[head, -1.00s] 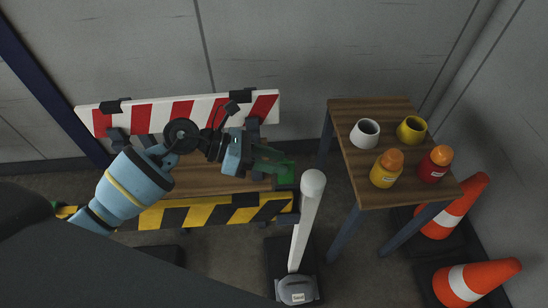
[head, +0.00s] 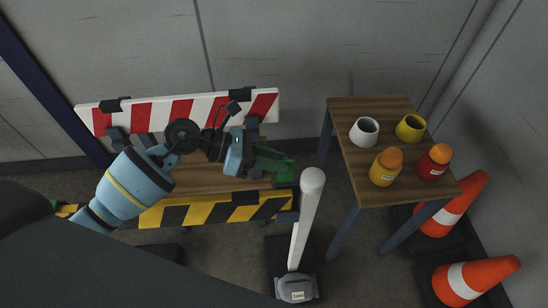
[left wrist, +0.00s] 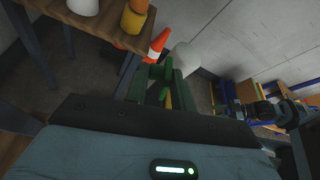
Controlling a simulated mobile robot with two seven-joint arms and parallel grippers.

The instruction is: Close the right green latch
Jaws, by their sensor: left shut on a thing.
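The right green latch (head: 286,171) is at the right end of the striped barrier, beside the white post. My left gripper (head: 270,162) reaches it from the left, with its fingers around it. The gripper is shut on the latch. In the left wrist view the green latch (left wrist: 166,72) shows between the finger ends, partly hidden by them. The barrier has a red-and-white board (head: 190,108) at the back and a yellow-and-black board (head: 215,210) in front.
A white post (head: 306,220) on a dark base stands just right of the latch. A wooden table (head: 345,110) with two cups and two orange-capped bottles is further right. Two orange cones (head: 480,278) stand by the right wall. Grey wall panels close off the back.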

